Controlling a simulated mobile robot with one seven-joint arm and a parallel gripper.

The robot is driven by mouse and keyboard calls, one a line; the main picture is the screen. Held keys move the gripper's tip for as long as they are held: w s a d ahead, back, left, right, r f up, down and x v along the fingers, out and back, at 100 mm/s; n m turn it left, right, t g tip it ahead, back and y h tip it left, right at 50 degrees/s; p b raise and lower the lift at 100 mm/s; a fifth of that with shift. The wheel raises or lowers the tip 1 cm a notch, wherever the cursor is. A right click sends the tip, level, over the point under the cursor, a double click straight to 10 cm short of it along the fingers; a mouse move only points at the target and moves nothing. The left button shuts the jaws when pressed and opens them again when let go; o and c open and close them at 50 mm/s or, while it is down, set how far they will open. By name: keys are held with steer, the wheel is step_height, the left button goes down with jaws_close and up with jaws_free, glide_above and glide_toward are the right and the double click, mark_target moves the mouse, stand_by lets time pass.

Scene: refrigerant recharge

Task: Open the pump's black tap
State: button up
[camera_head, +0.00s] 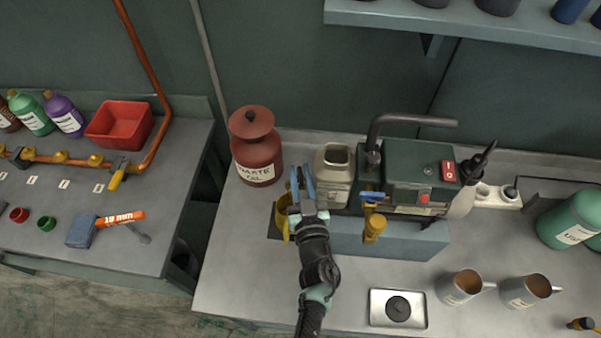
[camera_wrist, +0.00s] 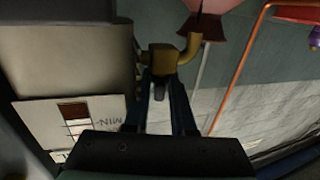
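The dark green pump (camera_head: 420,163) with a red switch stands right of my gripper in the head view, with a beige canister-like body (camera_head: 337,172) at its left. In the wrist view, a brass fitting with an elbow (camera_wrist: 165,57) sticks out beside a pale grey-beige body (camera_wrist: 65,45). Contact is unclear.
A blue-handled tap (camera_head: 372,195) on a brass fitting is right of my gripper. The red waste oil can (camera_head: 256,150) stands behind left. A yellow part (camera_head: 284,213) shows beside my wrist. A metal tray (camera_head: 377,310) and mugs (camera_head: 460,287) are at the front right.

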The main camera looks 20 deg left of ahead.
steer(key=shift+f+b, duration=0.1)
steer(key=shift+b, duration=0.25)
steer(key=h+b, duration=0.1)
steer(key=m+t+b, duration=0.1)
steer(key=b, duration=0.1)
steer(key=shift+w+f+h, duration=0.1)
steer(key=shift+f+h, duration=0.2)
steer(key=shift+h, duration=0.1)
steer(key=b, duration=0.2)
steer(key=shift+m+h+b, duration=0.3)
steer(key=shift+h, duration=0.1)
steer(key=m+h+b, duration=0.1)
steer(key=b, duration=0.2)
steer(key=shift+t, duration=0.4)
steer(key=shift+h+b, duration=0.4)
steer(key=shift+b, duration=0.5)
steer(key=b+v, duration=0.3)
steer(key=v, duration=1.1)
steer(key=w+d+r+m+t+h, duration=0.1)
steer(key=w+d+r+t+h, duration=0.1)
steer(key=r, duration=0.8)
steer(key=w+d+r+m+t+h, duration=0.1)
steer(key=w+d+r, duration=0.3)
steer(key=r, duration=0.7)
steer(key=w+d+r+m+t+h, duration=0.2)
steer(key=w+d+r+t, duration=0.1)
steer(key=r, duration=0.7)
steer(key=shift+r+m+t+h+b, duration=0.15)
steer(key=shift+m+t+h+b, duration=0.15)
steer(key=shift+m+t+b, duration=0.15)
